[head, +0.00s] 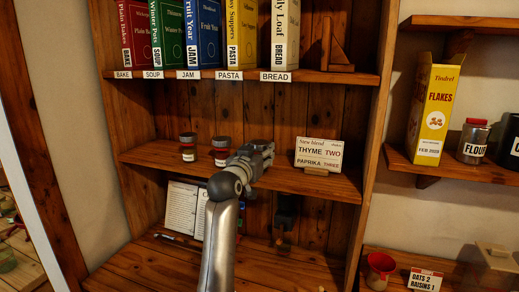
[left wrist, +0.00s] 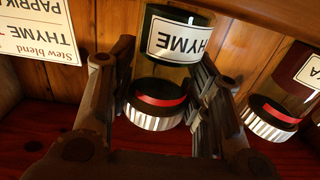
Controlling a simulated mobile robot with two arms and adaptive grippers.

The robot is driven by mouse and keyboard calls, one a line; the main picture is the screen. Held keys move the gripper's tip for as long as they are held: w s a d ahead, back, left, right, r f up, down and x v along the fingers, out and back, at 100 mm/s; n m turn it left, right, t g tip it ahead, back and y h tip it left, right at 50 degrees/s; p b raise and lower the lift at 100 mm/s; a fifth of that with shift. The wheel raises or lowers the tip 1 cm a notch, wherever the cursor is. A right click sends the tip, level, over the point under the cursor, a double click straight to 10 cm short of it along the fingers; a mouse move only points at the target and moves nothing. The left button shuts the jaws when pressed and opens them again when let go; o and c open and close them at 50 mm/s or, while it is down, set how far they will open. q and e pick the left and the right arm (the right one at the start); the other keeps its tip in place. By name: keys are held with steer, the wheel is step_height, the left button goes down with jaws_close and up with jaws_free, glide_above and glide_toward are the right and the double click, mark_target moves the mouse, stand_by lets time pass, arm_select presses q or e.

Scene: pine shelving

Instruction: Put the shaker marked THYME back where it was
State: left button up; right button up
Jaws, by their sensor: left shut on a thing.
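The THYME shaker (left wrist: 172,62), with a red band and ribbed pale lid, is between the fingers of my left gripper (left wrist: 168,100). The left wrist view is upside down. In the head view my left gripper (head: 266,152) is over the middle shelf (head: 285,180), shut on this shaker, which the gripper hides there. I cannot tell whether its base touches the shelf. A shaker whose label ends in KA (left wrist: 290,85) stands beside it. In the head view a shaker with reddish contents (head: 221,151) and a darker one (head: 188,147) stand left of the gripper. My right gripper is not in view.
A recipe card (head: 318,153) reading THYME TWO, PAPRIKA THREE stands right of the gripper; it also shows in the left wrist view (left wrist: 35,35). Labelled books (head: 208,35) fill the shelf above. An open notebook (head: 183,208) is below. Bare shelf lies left of the shakers.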

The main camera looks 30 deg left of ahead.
arm_select(q)
steer(key=o, duration=0.6)
steer(key=shift+f, duration=0.2)
steer(key=o, duration=0.5)
steer(key=shift+c, duration=0.2)
steer(key=shift+r, duration=0.1)
steer(key=shift+r, duration=0.1)
steer(key=shift+s, duration=0.1)
